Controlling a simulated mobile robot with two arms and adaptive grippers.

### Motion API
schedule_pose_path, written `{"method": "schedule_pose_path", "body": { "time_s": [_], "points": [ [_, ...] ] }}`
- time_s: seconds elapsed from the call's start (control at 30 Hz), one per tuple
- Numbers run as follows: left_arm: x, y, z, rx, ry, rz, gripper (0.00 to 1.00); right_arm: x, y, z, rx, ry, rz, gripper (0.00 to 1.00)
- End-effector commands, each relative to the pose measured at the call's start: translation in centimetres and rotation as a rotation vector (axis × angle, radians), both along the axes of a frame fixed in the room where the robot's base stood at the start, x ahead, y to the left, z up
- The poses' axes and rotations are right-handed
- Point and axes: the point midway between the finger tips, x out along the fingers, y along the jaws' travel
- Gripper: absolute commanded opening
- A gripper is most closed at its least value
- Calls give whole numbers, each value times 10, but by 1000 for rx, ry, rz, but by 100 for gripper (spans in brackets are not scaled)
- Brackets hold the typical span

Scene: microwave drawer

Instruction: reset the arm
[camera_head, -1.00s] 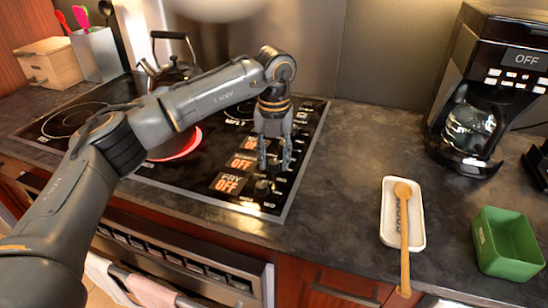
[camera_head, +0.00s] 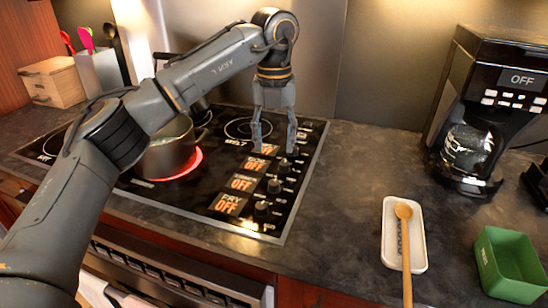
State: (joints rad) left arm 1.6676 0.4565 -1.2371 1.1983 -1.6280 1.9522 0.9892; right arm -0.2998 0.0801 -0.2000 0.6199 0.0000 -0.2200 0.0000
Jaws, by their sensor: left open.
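My left gripper (camera_head: 273,148) hangs from my left arm above the knob side of the black cooktop (camera_head: 150,212). Its two fingers point down and stand apart with nothing between them. The fingertips are near the control knobs (camera_head: 274,186); I cannot tell whether they touch one. A glowing red burner lies under a metal pot (camera_head: 170,152), which my left arm partly hides. My right gripper is not in view.
A white spoon rest (camera_head: 390,240) with a wooden spoon (camera_head: 406,262) and a green box (camera_head: 506,268) are on the counter at right. A coffee maker (camera_head: 500,90) stands behind them. A wooden box (camera_head: 56,86) and utensil holder (camera_head: 100,78) are at back left.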

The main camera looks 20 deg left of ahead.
Motion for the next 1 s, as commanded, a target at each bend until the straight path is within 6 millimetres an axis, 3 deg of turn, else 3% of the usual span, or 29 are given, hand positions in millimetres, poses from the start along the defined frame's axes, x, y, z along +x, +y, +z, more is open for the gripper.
{"method": "schedule_pose_path", "body": {
  "time_s": [0.17, 0.6, 1.0],
  "points": [
    [0, 0, 11, 0, 1, 0, 50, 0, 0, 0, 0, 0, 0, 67],
    [0, 0, 14, 0, 1, 0, 50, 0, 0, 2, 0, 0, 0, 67],
    [0, 0, 79, 0, 1, 0, 50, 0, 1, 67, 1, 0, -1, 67]
  ]
}}
